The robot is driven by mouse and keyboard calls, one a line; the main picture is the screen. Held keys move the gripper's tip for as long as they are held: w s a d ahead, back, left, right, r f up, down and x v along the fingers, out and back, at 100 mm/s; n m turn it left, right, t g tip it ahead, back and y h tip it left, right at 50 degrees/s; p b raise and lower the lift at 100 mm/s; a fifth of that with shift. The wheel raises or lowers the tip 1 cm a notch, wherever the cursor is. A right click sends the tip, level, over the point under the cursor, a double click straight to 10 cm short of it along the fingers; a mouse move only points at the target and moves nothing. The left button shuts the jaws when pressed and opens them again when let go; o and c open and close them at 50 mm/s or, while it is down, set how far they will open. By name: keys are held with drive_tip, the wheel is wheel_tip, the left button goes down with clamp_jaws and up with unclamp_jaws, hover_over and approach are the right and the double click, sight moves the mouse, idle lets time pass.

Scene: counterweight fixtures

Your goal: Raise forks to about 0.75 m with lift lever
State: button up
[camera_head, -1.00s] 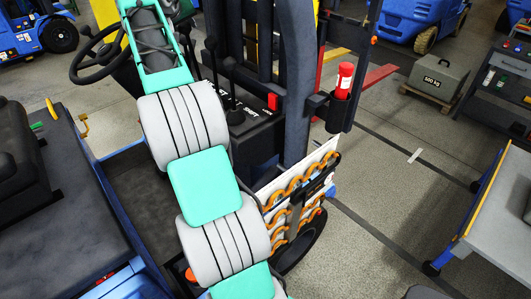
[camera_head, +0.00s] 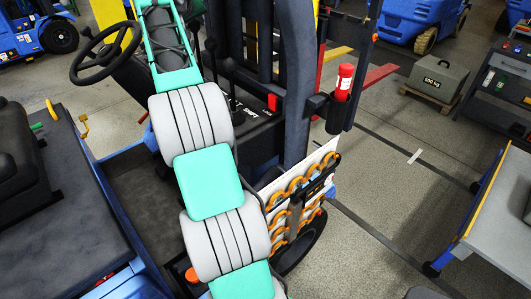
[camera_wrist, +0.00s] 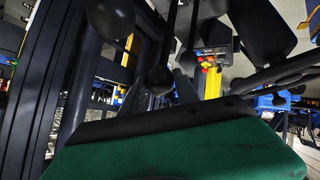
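The forklift's levers stand by its dashboard; a black lever knob (camera_head: 211,45) shows in the head view, just right of my arm. In the wrist view a round black knob (camera_wrist: 159,80) lies just beyond the dark edge of my gripper (camera_wrist: 180,130), with other dark knobs (camera_wrist: 110,18) nearby. I cannot tell which knob is the lift lever, or whether my gripper touches one. A red bar (camera_head: 380,74) and a yellow bar (camera_head: 340,52), perhaps the forks, show low beyond the mast (camera_head: 296,80).
The steering wheel (camera_head: 105,52) is left of my arm, and the dark seat (camera_head: 22,165) is at far left. A fire extinguisher (camera_head: 344,82) is on the mast's right. A 500 kg weight (camera_head: 438,78) sits on a pallet. A grey cart (camera_head: 500,225) stands right; floor between is clear.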

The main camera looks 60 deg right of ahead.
drive_tip(key=o, duration=0.5)
drive_tip(key=v, duration=1)
idle(0.3)
